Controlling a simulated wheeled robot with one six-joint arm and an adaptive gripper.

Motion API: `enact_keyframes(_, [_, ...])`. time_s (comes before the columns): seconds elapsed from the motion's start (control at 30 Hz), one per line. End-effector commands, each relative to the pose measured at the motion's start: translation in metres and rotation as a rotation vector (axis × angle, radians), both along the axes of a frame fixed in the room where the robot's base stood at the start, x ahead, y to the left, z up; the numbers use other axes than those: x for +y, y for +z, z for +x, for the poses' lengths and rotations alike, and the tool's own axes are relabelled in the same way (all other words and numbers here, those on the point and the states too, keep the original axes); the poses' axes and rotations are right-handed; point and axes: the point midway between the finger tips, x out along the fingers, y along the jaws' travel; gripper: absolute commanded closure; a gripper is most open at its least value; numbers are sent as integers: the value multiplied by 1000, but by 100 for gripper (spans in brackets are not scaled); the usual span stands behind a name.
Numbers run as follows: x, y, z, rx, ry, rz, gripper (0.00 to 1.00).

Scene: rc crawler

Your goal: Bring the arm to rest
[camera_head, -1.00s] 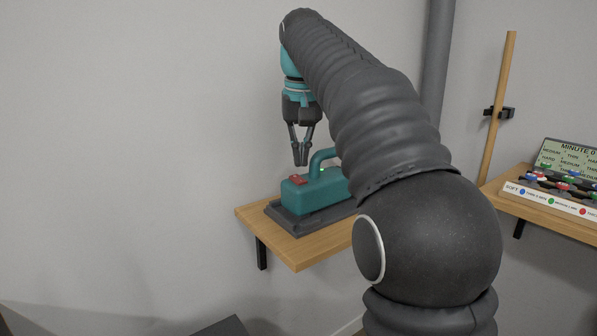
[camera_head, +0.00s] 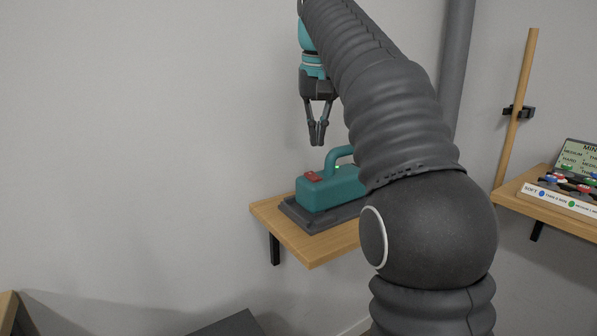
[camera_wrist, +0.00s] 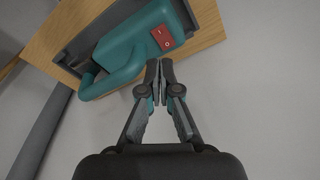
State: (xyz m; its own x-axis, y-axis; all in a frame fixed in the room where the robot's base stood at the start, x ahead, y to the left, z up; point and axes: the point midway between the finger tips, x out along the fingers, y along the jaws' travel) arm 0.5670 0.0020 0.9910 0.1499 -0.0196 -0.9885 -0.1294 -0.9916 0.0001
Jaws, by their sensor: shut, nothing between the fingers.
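My gripper (camera_head: 317,140) is shut and empty. It points down in the air above the teal device, with a gap between the fingertips and the device in the head view. In the wrist view my gripper (camera_wrist: 160,65) also shows its fingertips together, just below the device in the picture. The teal device (camera_head: 330,190) has a curved handle, a red rocker switch (camera_head: 312,176) marked I and O, and a small green light. The switch also shows in the wrist view (camera_wrist: 163,37). My arm crosses the head view and hides the device's right end.
The device sits in a dark grey base (camera_head: 297,216) on a wooden wall shelf (camera_head: 275,218). At right, another shelf (camera_head: 515,190) carries a board of coloured pieces, and a wooden pole (camera_head: 520,90) stands behind it. The wall at left is clear.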

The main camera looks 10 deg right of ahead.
Motion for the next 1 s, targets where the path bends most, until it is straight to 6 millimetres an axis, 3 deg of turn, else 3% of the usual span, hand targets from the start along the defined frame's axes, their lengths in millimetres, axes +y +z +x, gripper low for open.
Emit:
enact_keyframes(0.23, [-1, -9, -31, -43, 19, 0, 100])
enact_keyframes(0.47, [-2, -36, -75, -104, 43, -2, 100])
enact_keyframes(0.77, [-2, -93, -139, -184, 74, -7, 100])
enact_keyframes(1.0, [-3, -154, -194, -248, 97, -12, 100])
